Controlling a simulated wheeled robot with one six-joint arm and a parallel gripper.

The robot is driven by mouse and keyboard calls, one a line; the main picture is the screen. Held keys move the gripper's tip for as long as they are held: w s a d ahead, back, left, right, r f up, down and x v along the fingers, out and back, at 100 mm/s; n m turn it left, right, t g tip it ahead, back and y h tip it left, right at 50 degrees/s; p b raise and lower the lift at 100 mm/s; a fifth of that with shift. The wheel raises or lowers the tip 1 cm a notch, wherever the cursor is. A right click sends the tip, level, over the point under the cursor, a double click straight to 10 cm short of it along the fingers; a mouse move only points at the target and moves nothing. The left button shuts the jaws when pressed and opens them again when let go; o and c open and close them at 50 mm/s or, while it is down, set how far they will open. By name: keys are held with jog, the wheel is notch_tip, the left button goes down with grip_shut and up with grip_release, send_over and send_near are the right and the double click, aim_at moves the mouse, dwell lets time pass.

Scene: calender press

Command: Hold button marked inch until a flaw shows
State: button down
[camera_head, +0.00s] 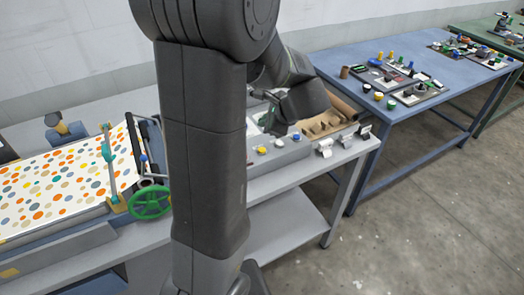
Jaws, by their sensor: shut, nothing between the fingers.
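A grey control box (282,155) stands on the bench right of my arm. It has a yellow button (262,150), a white button (279,143) and a blue button (297,136) on top. No marking is readable, so I cannot tell which is inch. My gripper (268,122) is shut and empty, small and dark, just behind and above the buttons; contact cannot be made out. The press at left carries a white sheet (62,185) with orange, yellow, teal and grey dots. I make out no clear flaw on it.
A green handwheel (151,201) sits at the press's front. A brown wooden tray (325,122) lies behind the control box, with metal clips (325,147) at the bench edge. A blue table (385,65) with several small parts stands at right. Floor is clear at lower right.

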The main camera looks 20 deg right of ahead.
aim_at(265, 151)
notch_tip(265, 151, down, 8)
jog(key=b, duration=0.6)
dwell(1.7)
jog(key=shift+f, duration=0.35)
jog(key=shift+f+b, duration=0.35)
jog(key=shift+b, duration=0.2)
dwell(0.3)
dwell(2.0)
jog(key=shift+r+p, duration=0.65)
jog(key=shift+r, duration=0.15)
jog(key=shift+r+p, duration=2.05)
jog(key=shift+r, duration=0.45)
